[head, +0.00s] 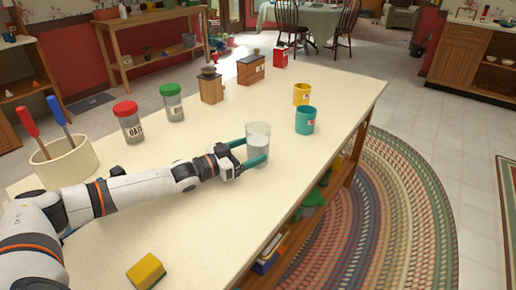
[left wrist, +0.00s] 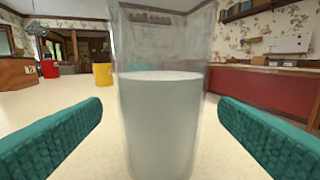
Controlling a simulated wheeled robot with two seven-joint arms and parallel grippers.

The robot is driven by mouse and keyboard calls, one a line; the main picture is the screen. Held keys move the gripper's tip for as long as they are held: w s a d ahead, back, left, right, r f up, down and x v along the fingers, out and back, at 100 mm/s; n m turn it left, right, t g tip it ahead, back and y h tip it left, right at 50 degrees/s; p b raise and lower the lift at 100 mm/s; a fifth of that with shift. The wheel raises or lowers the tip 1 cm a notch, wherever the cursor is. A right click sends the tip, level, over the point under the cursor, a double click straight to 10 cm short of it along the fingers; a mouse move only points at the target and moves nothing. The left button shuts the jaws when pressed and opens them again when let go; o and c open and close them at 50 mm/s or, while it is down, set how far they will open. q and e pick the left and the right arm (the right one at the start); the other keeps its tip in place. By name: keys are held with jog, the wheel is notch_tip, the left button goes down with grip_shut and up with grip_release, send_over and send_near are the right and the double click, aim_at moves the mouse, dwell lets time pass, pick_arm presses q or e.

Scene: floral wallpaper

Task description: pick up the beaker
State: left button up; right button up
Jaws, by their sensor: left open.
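The beaker (head: 258,143) is clear and stands upright on the cream counter (head: 205,225), with a whitish-grey content in its lower part. My left gripper (head: 255,153) is open, with its teal fingers on either side of the beaker in the head view. In the left wrist view the beaker (left wrist: 160,110) stands between the two spread teal fingers (left wrist: 160,135), with a visible gap on each side. My right gripper is not in view.
A teal mug (head: 305,121) and a yellow mug (head: 302,94) stand to the right of the beaker. Jars with red (head: 129,122) and green (head: 172,102) lids stand to the left. A utensil crock (head: 68,163) and yellow sponge (head: 146,271) are nearer. The counter's right edge is close.

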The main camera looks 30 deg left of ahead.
aim_at(263, 145)
pick_arm(q)
jog(key=x, duration=0.5)
jog(key=shift+w+d, duration=0.1)
jog(key=c, duration=1.2)
